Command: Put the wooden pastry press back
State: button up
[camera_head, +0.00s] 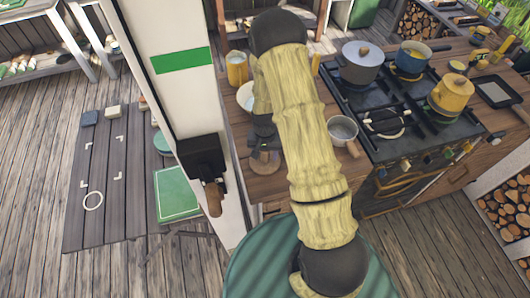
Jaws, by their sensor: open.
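My gripper (263,150) shows only in part, as dark parts at the left edge of my bark-textured arm, above the wooden counter. The arm hides much of it. It is open, and I see nothing held in it. A small brown wooden piece (213,198) with a rounded end points down below a black block on the white upright, left of my gripper and apart from it. It may be the wooden pastry press, but I cannot tell for sure.
A black stove (390,92) with several pots stands right. The white upright (180,95) stands close at left.

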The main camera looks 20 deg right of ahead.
notch_tip(320, 180, up, 11)
jog(key=b, duration=0.3)
jog(key=shift+b, duration=0.4)
jog(key=shift+r, duration=0.65)
jog(key=shift+s+r, duration=0.15)
jog(key=shift+r, duration=0.05)
jog(key=s+r+n+t, duration=0.1)
jog(key=s+r+n, duration=0.1)
jog(key=s+r, duration=0.2)
jog(key=s+r+n+t, duration=0.1)
jog(key=s+r, duration=0.3)
jog(key=s, duration=0.6)
jog(key=shift+r+n+t, duration=0.3)
jog(key=shift+r+n, duration=0.05)
jog(key=shift+n, duration=0.45)
